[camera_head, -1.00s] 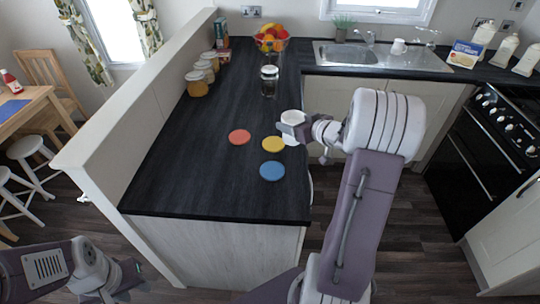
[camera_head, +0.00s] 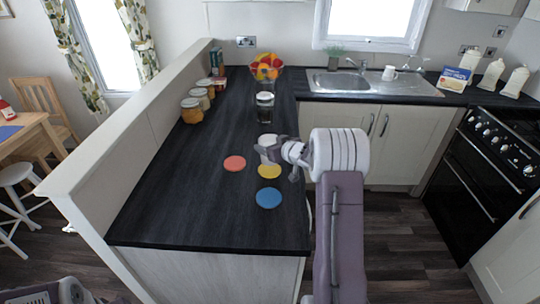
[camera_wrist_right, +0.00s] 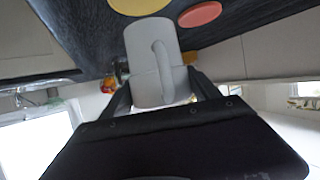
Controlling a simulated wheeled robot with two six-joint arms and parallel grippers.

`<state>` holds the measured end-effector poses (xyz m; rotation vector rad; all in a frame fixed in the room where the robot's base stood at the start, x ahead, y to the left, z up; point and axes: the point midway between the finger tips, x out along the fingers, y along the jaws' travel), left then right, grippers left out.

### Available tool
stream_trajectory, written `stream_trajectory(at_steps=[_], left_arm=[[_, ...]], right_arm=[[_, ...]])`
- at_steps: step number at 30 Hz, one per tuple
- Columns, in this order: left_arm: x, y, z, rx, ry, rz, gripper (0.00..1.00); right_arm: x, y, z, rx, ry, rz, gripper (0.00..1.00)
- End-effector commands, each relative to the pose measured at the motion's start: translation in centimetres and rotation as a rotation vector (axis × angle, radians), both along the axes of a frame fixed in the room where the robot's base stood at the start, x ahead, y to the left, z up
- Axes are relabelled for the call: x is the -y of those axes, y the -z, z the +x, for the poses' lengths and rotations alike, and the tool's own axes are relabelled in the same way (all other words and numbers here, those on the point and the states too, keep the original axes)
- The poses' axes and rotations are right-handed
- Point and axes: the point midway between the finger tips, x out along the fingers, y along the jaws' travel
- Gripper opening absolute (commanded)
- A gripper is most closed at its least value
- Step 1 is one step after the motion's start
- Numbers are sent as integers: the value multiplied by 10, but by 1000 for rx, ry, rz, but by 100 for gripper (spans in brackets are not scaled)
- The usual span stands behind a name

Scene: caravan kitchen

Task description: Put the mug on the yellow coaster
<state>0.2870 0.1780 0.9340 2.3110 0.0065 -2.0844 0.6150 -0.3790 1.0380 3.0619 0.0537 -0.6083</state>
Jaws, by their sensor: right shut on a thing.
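A white mug (camera_head: 267,142) with a handle is held by my right gripper (camera_head: 279,154) over the dark counter, beside the far edge of the yellow coaster (camera_head: 269,171). In the right wrist view, the mug (camera_wrist_right: 150,62) sits between the two fingers, which are shut on it, with its handle facing the camera. The yellow coaster (camera_wrist_right: 138,4) shows past the mug there. The mug looks raised above the counter; its exact height is unclear. Only a sliver of my left arm shows at the bottom left, and its jaws cannot be made out.
A red coaster (camera_head: 234,163) lies left of the yellow one and a blue coaster (camera_head: 268,198) lies nearer. A glass jar (camera_head: 265,108) stands behind the mug, then a fruit bowl (camera_head: 266,70). Jars (camera_head: 192,110) line the left wall. Another white cup (camera_head: 389,73) stands by the sink.

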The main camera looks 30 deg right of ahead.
Motion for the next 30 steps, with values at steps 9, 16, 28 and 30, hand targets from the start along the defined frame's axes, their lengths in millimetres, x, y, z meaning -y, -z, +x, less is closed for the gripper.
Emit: stream_trajectory(at_steps=[9,16,28,30], left_arm=[[0,10,0,0,0,0,36],[0,10,0,0,0,0,36],[0,11,0,0,0,0,36],[0,11,0,0,0,0,36]], right_arm=[[0,40,0,1,-1,0,17],[0,40,0,2,-1,0,17],[0,43,-1,0,-1,0,93],[0,43,-1,0,-1,0,93]])
